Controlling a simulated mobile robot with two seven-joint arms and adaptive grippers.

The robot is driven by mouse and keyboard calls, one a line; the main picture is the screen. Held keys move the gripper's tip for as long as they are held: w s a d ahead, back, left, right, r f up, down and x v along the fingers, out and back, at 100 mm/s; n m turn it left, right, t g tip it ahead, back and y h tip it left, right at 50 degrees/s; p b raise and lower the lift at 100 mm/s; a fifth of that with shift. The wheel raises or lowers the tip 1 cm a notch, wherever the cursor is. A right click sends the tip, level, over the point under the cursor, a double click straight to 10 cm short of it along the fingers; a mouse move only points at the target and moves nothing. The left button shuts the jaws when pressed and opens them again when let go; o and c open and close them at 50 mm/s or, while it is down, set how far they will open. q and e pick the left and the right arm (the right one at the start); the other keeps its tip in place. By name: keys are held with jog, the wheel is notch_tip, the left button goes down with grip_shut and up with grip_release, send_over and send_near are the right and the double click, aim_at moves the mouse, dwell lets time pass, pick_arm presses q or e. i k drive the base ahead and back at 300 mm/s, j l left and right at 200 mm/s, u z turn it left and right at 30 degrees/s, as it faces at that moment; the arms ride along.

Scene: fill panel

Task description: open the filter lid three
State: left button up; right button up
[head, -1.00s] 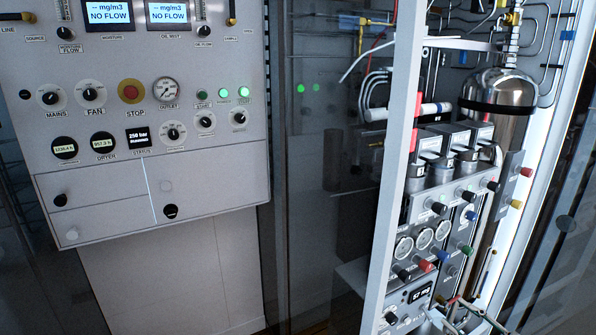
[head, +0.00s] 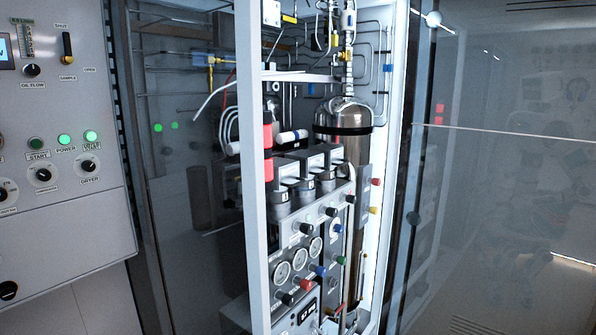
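Three filter units stand in a row inside the open cabinet in the head view. The white door-frame post (head: 251,200) stands close to the left of the near unit. Neither of my grippers is in view.
Below the filters, a grey panel carries coloured knobs and round gauges (head: 299,259). A shiny metal cylinder (head: 343,116) stands behind at right. A control panel (head: 60,150) is at left, and a glass pane (head: 500,200) fills the right side.

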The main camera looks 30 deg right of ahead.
aim_at(333, 158)
jog(key=z, duration=1.2)
jog(key=i+l, duration=0.05)
